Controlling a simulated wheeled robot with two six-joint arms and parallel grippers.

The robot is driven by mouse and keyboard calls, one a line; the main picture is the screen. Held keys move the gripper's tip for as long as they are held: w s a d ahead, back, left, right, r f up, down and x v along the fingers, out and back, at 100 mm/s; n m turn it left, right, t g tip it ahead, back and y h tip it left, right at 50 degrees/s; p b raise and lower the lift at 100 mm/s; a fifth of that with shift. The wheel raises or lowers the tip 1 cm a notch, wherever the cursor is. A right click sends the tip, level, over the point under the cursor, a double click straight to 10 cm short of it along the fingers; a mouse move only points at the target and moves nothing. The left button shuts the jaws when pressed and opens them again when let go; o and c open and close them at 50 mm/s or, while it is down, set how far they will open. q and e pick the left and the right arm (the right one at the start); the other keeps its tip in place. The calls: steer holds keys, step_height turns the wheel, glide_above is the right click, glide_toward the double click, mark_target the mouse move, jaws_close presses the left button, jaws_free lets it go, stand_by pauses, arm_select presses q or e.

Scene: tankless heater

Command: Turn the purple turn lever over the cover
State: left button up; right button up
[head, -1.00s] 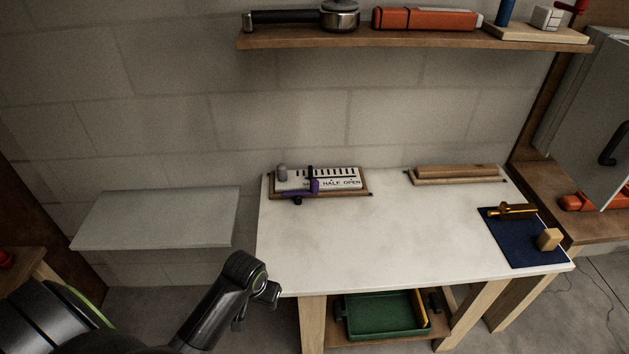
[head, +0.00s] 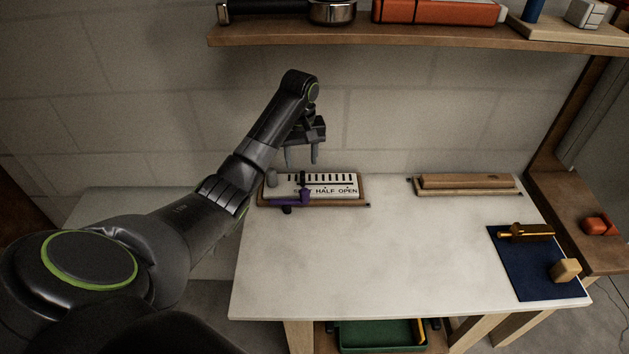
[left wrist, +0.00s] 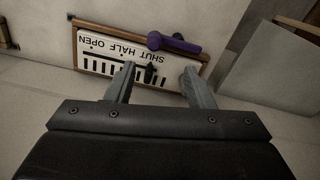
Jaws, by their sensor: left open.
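The purple turn lever (head: 292,198) lies along the front left of a white panel, the cover (head: 338,186), which carries black slots and the words "HALF OPEN". The panel sits in a wooden frame at the back left of the white table. In the left wrist view the purple lever (left wrist: 174,43) is near the label "SHUT", and the cover (left wrist: 100,54) appears upside down. My left gripper (head: 302,164) is open and empty, fingers pointing down above the panel; it also shows in the left wrist view (left wrist: 158,75), apart from the lever. My right gripper is out of view.
A wooden block on a base (head: 466,183) lies at the back right. A blue mat (head: 520,275) holds a brass piece (head: 526,232) and a wooden block (head: 566,270). A shelf (head: 400,38) runs above. The middle of the white table (head: 385,260) is clear.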

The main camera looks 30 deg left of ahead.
arm_select(q)
steer(key=w+r, duration=0.1)
steer(key=r, duration=0.1)
steer(key=b, duration=0.7)
glide_toward(304, 189)
steer(key=shift+n, duration=0.3)
step_height(304, 189, down, 11)
steer(key=shift+r+p, duration=0.1)
steer(key=shift+p, duration=0.45)
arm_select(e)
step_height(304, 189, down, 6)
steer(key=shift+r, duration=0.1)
arm_select(q)
steer(key=c, duration=1)
steer(key=shift+r, duration=0.1)
